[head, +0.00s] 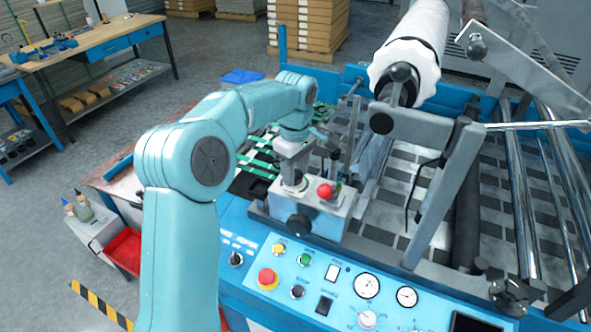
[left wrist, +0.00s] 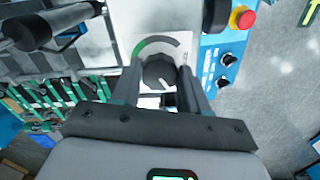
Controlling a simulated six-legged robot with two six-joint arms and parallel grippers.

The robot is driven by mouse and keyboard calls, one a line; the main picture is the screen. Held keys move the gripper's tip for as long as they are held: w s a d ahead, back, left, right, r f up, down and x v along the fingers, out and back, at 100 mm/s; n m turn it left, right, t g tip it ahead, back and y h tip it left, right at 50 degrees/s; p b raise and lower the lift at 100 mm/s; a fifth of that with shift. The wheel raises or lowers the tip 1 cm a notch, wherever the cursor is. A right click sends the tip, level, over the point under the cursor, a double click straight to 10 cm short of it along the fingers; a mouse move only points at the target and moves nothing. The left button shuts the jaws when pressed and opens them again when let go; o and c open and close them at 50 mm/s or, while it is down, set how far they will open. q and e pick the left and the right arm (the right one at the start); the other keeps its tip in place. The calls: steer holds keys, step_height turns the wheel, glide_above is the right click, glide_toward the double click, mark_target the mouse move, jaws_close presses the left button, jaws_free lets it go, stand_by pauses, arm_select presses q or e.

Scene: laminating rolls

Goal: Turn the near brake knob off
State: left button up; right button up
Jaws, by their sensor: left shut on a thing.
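The near brake knob (left wrist: 158,73) is a dark round knob on a pale dial plate with a green arc (left wrist: 155,44) in the left wrist view. My left gripper (left wrist: 159,76) is shut on it, one finger on each side. A pale pointer mark shows on the knob, but its exact setting is hard to read. In the head view my left gripper (head: 294,182) reaches down from above onto the grey brake housing (head: 335,213). The gripped knob is largely hidden there by the fingers. My right gripper is not in view.
A red ball knob (head: 325,190) stands close right of the gripper. A black knob (head: 299,225) sticks out from the housing front. The blue control panel (head: 330,270) with a red stop button (head: 267,278) lies in front. A large white roll (head: 412,50) is behind, to the right.

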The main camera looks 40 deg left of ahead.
arm_select(q)
steer(key=shift+a+r+n, duration=0.15)
steer(key=shift+n, duration=0.25)
steer(key=o, duration=0.9)
steer(key=shift+o, duration=0.8)
steer(key=shift+w+r, duration=0.1)
steer(key=shift+r, duration=0.1)
step_height(320, 180, up, 16)
steer(key=shift+f+p, duration=0.15)
steer(key=shift+p, duration=0.25)
